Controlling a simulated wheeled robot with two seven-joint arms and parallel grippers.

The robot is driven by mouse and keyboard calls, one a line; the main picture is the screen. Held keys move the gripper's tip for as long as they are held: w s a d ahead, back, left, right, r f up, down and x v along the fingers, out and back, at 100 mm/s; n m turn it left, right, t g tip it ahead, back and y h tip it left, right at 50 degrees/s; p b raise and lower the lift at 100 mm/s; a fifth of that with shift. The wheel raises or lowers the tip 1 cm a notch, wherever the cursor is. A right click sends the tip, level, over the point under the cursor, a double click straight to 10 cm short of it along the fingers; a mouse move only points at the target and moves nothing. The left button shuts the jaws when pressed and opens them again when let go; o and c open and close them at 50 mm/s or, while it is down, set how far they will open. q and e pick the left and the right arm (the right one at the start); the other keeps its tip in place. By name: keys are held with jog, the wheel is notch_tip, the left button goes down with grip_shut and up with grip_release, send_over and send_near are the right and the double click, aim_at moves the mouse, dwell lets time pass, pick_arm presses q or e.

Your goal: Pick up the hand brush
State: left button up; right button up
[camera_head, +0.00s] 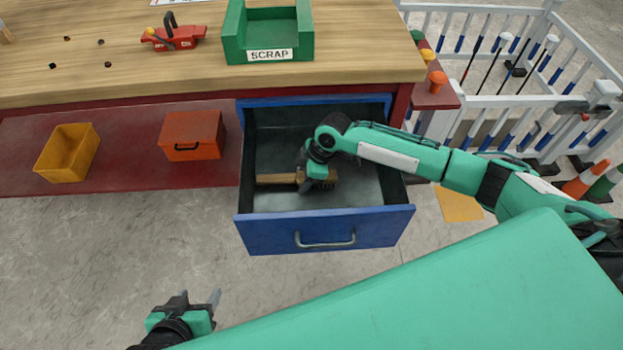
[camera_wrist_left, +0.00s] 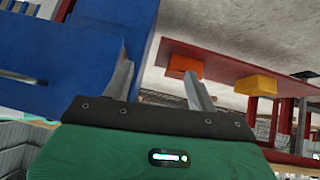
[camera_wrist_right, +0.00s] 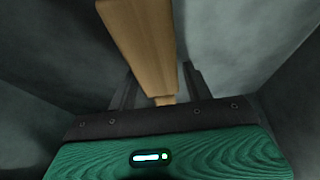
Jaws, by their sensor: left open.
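The hand brush (camera_head: 275,179), with a tan wooden handle, lies in the open blue drawer (camera_head: 285,235). My right gripper (camera_head: 308,184) is down in the drawer at the brush and hides its middle. In the right wrist view, the wooden part of the brush (camera_wrist_right: 142,40) runs down between the two fingers (camera_wrist_right: 160,88). The fingers are apart, and whether they touch the wood is not clear. My left gripper (camera_head: 198,300) is open and empty, low in front of the drawer. Its fingers also show in the left wrist view (camera_wrist_left: 160,85).
The workbench (camera_head: 350,68) above the drawer holds a green SCRAP bin (camera_head: 268,35) and a red tool (camera_head: 174,37). A yellow bin (camera_head: 67,152) and an orange toolbox (camera_head: 192,135) stand on the lower shelf. The drawer walls surround my right gripper closely.

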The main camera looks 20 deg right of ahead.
jog(key=c, duration=0.9)
jog(key=shift+r, duration=0.1)
pick_arm(q)
jog(key=s+a+r+g+y+p, duration=0.1)
jog(key=s+a+g+y+p, duration=0.1)
jog(key=a, duration=0.4)
jog(key=shift+s+a+n+g+y+p, duration=0.35)
jog(key=shift+s+g+p, duration=0.45)
jog(key=shift+s+g, duration=0.5)
pick_arm(e)
jog(key=shift+r, duration=9.95)
pick_arm(q)
jog(key=shift+d+r, duration=0.1)
pick_arm(e)
jog(key=o, duration=0.3)
